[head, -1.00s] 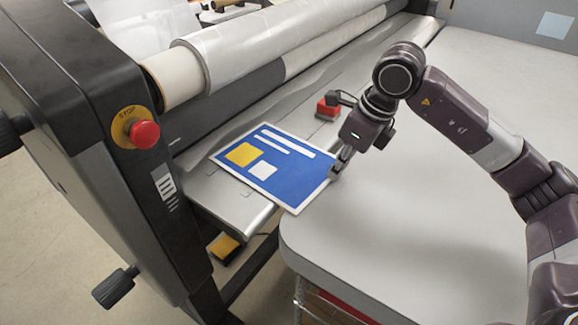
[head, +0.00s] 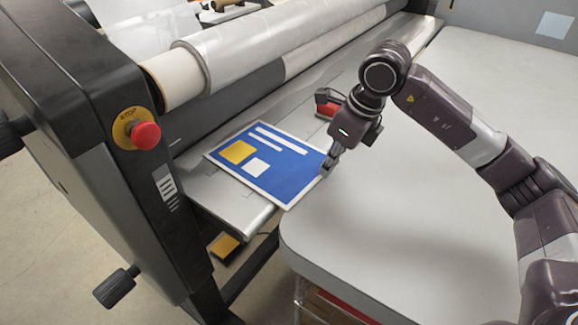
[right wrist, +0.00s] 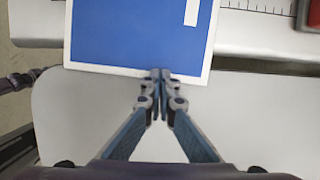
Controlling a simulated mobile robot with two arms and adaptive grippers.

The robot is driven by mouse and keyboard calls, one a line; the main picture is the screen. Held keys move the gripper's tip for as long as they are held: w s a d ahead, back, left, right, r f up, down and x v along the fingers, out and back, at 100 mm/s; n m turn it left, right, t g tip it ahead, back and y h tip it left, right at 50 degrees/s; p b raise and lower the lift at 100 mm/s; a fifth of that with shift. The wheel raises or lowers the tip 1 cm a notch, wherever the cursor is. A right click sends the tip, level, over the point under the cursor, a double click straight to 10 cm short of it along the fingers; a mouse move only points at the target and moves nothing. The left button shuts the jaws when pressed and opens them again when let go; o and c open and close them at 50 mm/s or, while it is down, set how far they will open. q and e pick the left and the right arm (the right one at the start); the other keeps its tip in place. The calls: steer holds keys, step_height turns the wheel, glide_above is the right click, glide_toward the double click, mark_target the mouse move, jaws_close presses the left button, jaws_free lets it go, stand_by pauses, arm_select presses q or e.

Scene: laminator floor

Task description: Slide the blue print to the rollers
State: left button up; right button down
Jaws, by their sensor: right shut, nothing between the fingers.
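The blue print (head: 285,177), with a white border, a yellow block and white bars, lies flat. Most of it is on the laminator's metal feed table (head: 222,196); its near right edge reaches the grey worktable. My right gripper (head: 326,171) is shut, with its fingertips at the print's near right edge, nothing between them. In the right wrist view the shut fingertips (right wrist: 160,73) meet the white border of the print (right wrist: 135,35). The rollers (head: 270,50) lie beyond the print's far edge, with a gap of bare feed table between. My left gripper is out of view.
A red stop button (head: 145,134) is on the black side housing at the left. The grey worktable (head: 400,240) is clear in front.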

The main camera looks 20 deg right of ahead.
mark_target(297, 163)
steer(key=shift+w+a, duration=0.15)
steer(key=shift+w, duration=0.05)
stand_by(0.5)
steer(key=shift+w+a, duration=0.6)
steer(key=shift+w, duration=0.15)
steer(key=shift+w+a+p, duration=0.25)
steer(key=shift+w+p, duration=0.05)
stand_by(0.4)
steer(key=shift+w+a, duration=0.2)
steer(key=shift+w, duration=0.05)
steer(key=shift+w+a, duration=0.25)
steer(key=shift+w, duration=0.05)
steer(key=shift+w+a, duration=0.9)
steer(key=shift+w, duration=0.25)
stand_by(0.7)
steer(key=shift+s+d+f, duration=0.1)
steer(key=shift+s+d, duration=0.05)
stand_by(0.3)
steer(key=shift+s, duration=0.2)
